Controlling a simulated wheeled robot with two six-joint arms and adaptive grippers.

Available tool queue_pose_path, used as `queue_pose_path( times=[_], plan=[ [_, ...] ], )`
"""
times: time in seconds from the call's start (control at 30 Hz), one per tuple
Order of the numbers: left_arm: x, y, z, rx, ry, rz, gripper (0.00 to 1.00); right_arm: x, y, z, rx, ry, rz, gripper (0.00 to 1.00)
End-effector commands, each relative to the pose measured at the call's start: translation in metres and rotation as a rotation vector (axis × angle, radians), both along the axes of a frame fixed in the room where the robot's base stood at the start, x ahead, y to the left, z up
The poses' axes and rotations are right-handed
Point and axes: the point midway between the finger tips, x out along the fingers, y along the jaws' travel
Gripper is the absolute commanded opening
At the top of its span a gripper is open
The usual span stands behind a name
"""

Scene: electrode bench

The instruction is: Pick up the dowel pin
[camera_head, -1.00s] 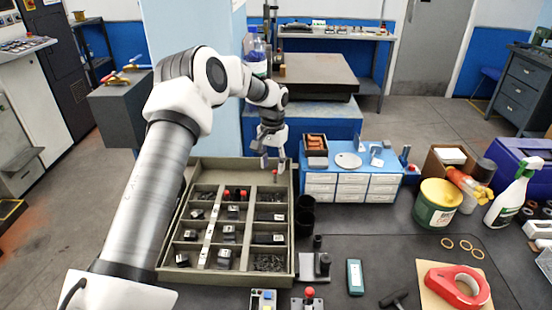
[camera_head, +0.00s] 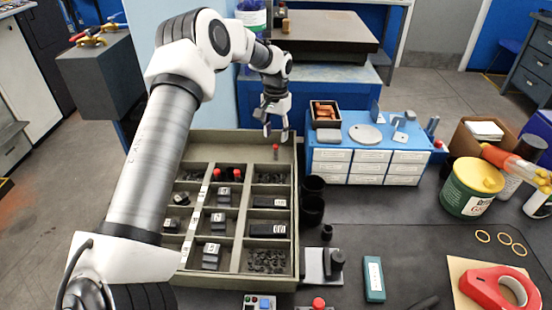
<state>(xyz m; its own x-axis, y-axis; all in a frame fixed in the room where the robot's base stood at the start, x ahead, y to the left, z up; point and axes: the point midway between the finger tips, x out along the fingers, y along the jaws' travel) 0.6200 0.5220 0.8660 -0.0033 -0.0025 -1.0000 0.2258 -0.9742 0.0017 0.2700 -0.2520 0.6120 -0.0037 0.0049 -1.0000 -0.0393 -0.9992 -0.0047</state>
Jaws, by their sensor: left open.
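A small upright pin with a red top (camera_head: 276,151) stands in that compartment, just below the fingertips. The fingers look apart from it. I cannot tell from the picture which of these is the dowel pin. My right gripper is not in view.
Black cups (camera_head: 312,208) stand close to the tray's right side. A green-labelled can (camera_head: 470,190) and a red tape dispenser (camera_head: 498,290) are at right.

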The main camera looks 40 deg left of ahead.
Motion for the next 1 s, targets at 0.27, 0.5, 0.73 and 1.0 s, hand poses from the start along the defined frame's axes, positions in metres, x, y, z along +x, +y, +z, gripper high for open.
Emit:
queue_pose_path(
  times=[0.27, 0.5, 0.73, 1.0],
  plan=[
    [-0.003, -0.002, -0.035, 0.0, 0.002, 0.0, 0.46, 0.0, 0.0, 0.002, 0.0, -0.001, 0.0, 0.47],
    [-0.007, -0.005, -0.073, 0.001, 0.001, 0.0, 0.46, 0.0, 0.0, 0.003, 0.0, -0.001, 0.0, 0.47],
    [-0.007, -0.005, -0.074, 0.001, 0.0, 0.0, 0.42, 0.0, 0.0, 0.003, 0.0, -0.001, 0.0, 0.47],
    [-0.007, -0.005, -0.074, 0.0, 0.0, 0.0, 0.0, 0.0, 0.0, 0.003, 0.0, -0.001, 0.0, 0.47]
  ],
)
